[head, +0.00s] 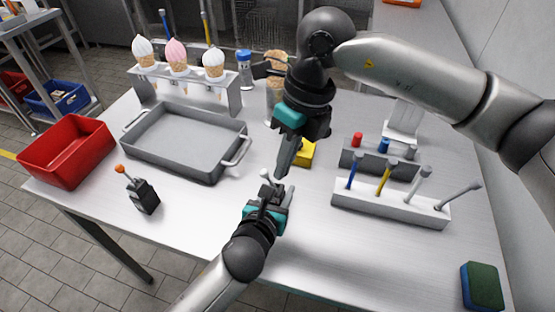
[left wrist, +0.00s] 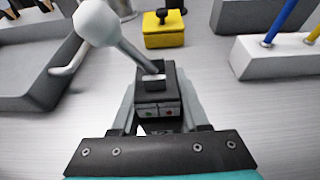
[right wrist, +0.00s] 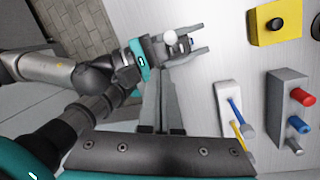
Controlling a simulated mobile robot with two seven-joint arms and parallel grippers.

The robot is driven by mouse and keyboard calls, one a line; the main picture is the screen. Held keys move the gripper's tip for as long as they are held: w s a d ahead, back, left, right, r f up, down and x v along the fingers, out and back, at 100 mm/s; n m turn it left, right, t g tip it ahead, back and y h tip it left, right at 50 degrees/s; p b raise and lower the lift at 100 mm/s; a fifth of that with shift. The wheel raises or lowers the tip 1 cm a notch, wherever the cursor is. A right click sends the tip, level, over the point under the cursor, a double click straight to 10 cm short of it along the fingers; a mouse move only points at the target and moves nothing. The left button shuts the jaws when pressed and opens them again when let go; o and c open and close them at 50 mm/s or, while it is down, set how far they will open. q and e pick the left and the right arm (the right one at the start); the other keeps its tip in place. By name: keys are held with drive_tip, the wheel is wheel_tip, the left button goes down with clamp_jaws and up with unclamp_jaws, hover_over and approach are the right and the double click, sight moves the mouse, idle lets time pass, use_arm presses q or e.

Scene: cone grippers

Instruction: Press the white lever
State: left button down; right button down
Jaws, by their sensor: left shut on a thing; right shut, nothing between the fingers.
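The white lever (left wrist: 125,48) has a round white knob and a grey stem rising tilted from a small black box (left wrist: 156,82). My left gripper (head: 266,192) is shut on this box, one finger on each side, and the knob sticks up past the fingers; the lever also shows in the right wrist view (right wrist: 170,38). My right gripper (head: 282,168) is shut and empty, pointing down close to the knob in the head view. In the right wrist view its fingers (right wrist: 162,88) lie together a little below the knob. I cannot tell whether they touch it.
A yellow button box (head: 304,152) stands just behind. To the right are a white block with several levers (head: 385,207) and a grey button block (head: 375,162). On the left are a grey tray (head: 185,145), a red bin (head: 68,150) and an orange-tipped lever box (head: 143,195).

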drive_tip(key=w+a+r, duration=0.2)
drive_tip(key=a+r, duration=0.4)
drive_tip(key=r, duration=0.1)
drive_tip(key=shift+w, duration=0.35)
use_arm(q)
drive_tip(key=shift+c, duration=1.6)
unclamp_jaws()
